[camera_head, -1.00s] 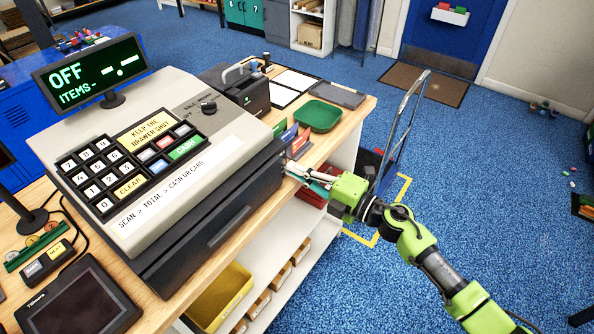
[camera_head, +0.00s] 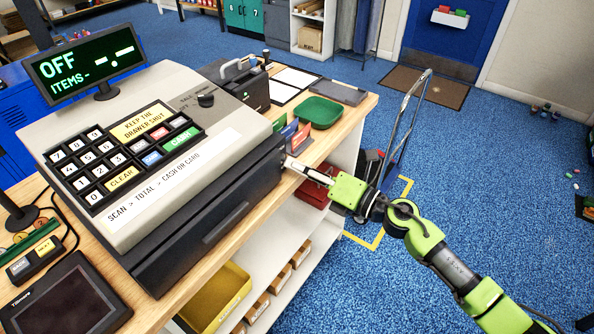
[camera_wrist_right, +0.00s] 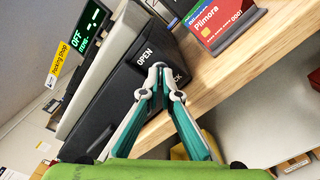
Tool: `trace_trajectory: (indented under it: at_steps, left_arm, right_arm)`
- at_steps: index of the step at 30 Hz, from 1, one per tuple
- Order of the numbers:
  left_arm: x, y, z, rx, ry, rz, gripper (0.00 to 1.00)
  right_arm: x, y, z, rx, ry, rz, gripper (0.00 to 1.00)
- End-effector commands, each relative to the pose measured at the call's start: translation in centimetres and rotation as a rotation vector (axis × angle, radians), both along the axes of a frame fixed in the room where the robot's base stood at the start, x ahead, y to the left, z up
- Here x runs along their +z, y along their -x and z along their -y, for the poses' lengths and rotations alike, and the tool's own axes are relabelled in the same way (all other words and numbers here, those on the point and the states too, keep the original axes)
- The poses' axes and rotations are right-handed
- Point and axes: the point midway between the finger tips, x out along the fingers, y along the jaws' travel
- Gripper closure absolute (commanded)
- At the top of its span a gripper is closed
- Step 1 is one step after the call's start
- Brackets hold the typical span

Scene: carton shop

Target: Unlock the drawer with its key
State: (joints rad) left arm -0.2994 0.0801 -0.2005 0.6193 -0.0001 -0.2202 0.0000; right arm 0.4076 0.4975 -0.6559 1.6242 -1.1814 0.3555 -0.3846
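The grey cash register (camera_head: 225,112) stands on the wooden counter, its display reading OFF. Its dark drawer (camera_head: 190,245) is shut. My right gripper (camera_head: 287,162) reaches in from the right to the register's right side, at the drawer's height. In the right wrist view, its fingertips (camera_wrist_right: 160,68) come together at the lock label (camera_wrist_right: 147,58), where OPEN and part of a second word show. The fingers look closed on the small key at the lock; the key itself is hidden by the fingertips, and so is the keyhole. My left gripper is out of view.
Upright cards (camera_head: 300,136) stand close beside the gripper, also large in the wrist view (camera_wrist_right: 222,22). A green tray (camera_head: 318,112) and a black box (camera_head: 240,85) sit behind. A yellow bin (camera_head: 220,300) is on the shelf below.

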Motion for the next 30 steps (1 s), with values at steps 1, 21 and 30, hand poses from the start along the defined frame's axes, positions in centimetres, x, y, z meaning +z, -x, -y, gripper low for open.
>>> trace_trajectory:
  at_steps: [1,21,30]
  left_arm:
    - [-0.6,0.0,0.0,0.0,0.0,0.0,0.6]
    - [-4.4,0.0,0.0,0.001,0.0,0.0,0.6]
    - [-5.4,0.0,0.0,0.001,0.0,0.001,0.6]
  right_arm:
    - [-0.4,0.0,0.0,0.001,0.03,0.038,1.0]
    - [-0.4,0.0,0.0,0.001,0.392,0.536,1.0]
    - [-0.3,0.0,0.0,0.002,0.499,0.682,1.0]
